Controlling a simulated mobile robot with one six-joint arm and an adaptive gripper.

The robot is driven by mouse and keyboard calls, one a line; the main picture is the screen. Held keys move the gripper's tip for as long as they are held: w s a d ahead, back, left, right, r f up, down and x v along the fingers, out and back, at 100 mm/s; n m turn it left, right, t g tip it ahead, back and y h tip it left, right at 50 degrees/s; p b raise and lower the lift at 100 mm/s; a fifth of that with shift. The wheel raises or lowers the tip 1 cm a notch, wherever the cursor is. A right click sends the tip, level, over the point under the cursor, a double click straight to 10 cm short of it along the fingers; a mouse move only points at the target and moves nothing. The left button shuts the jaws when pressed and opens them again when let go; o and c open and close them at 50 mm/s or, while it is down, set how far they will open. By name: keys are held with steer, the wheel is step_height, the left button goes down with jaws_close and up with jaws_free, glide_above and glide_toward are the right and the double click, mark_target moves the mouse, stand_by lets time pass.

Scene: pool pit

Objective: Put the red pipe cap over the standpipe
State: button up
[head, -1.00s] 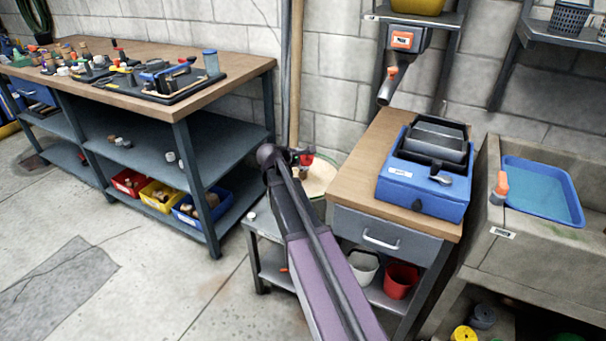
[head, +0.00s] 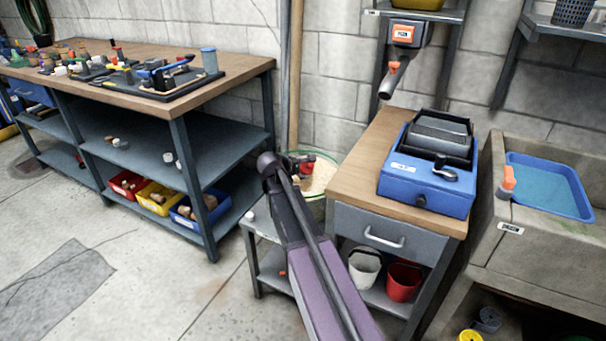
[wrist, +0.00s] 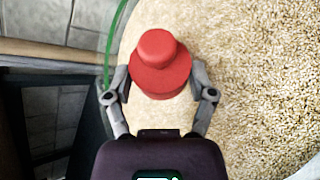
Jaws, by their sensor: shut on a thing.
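The red pipe cap (wrist: 160,65) is a stepped red piece with a narrower round top. In the wrist view it sits between the two fingers of my gripper (wrist: 160,88), which is shut on it. Pale grain in a round tub (wrist: 250,90) fills the view behind and below the cap. In the head view the cap (head: 308,163) shows as a small red spot just past my arm, over the tub. My arm hides part of the gripper there. I cannot make out which thing is the standpipe.
A workbench (head: 225,88) with several fittings and a black tray stands at the left. A small wooden-topped cabinet (head: 350,178) holding a blue machine (head: 425,185) is right of my arm. A concrete sink (head: 480,235) stands at the far right. Open floor lies at front left.

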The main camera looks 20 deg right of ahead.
steer(key=shift+f, duration=0.15)
steer(key=o, duration=1.1)
steer(key=shift+c, duration=0.2)
steer(key=shift+f, duration=0.15)
steer(key=p+v, duration=0.7)
steer(key=v, duration=0.6)
steer(key=shift+a, duration=0.45)
steer(key=shift+s, duration=0.1)
steer(key=s+a+f+m+g+y, duration=0.1)
steer(key=s+a+f+m+y, duration=0.1)
steer(key=s, duration=0.5)
steer(key=s+a+f+m+g+y, duration=0.2)
steer(key=s+a+f+m+y, duration=0.1)
steer(key=s+a+m+y, duration=0.1)
steer(key=s+a+f+m+g+y, duration=0.2)
steer(key=s+a+f+m+y, duration=0.1)
steer(key=s+m, duration=0.4)
steer(key=s+a+y, duration=0.1)
steer(key=s+a, duration=0.1)
steer(key=shift+s+a+f, duration=0.15)
steer(key=shift+s+a, duration=0.1)
steer(key=shift+s, duration=0.05)
